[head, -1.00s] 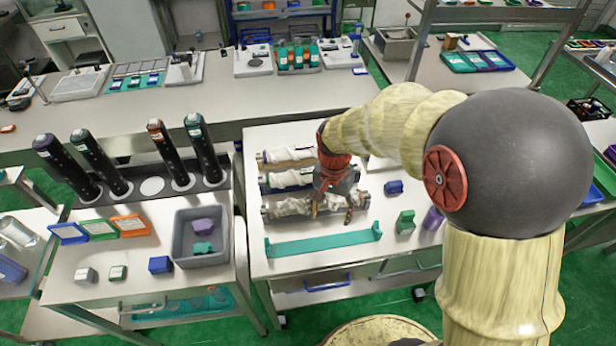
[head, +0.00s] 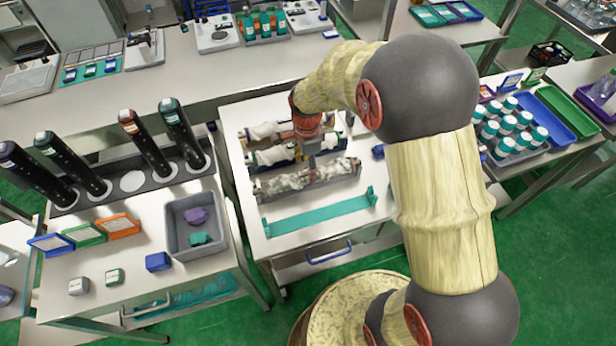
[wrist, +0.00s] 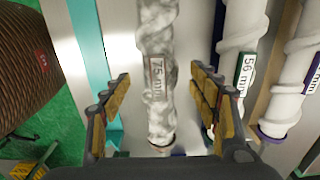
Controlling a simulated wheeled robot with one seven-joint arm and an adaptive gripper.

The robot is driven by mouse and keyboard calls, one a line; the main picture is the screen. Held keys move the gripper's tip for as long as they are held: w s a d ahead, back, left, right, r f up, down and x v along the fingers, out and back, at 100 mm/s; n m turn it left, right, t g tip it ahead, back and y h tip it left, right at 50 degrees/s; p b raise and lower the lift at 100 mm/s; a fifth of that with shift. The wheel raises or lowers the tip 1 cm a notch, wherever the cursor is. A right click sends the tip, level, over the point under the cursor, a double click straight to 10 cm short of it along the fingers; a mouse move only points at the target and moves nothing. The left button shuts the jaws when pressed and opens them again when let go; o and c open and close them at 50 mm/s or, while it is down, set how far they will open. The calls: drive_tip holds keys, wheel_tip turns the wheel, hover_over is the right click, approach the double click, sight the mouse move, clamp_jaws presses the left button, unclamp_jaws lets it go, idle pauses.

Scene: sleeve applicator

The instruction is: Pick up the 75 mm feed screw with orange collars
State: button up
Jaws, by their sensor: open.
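The 75 mm feed screw (wrist: 160,95) is a grey-and-white marbled spiral bar with a "75 mm" label and a brownish-orange collar at its lower end in the wrist view. In the head view, the marbled screw (head: 290,181) lies nearest the front of its row. My gripper (wrist: 160,74) is open, with one yellow-padded finger on each side of this screw in the wrist view. I cannot tell the height gap, and no grip on it shows. In the head view my gripper (head: 314,160) is over the screws, its fingertips hard to make out.
A white "56 mm" screw (wrist: 243,45) lies close beside the right finger. Another white screw (wrist: 290,90) with a purple collar is farther right. An empty teal holder (head: 320,212) lies in front of the row. A grey bin (head: 196,224) stands left.

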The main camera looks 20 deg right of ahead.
drive_tip(key=f+b, duration=0.1)
drive_tip(key=f, duration=0.3)
drive_tip(key=shift+d+f, duration=0.1)
drive_tip(key=shift+d, duration=0.1)
drive_tip(key=shift+s, duration=0.1)
drive_tip(key=shift+c, duration=1.2)
clamp_jaws()
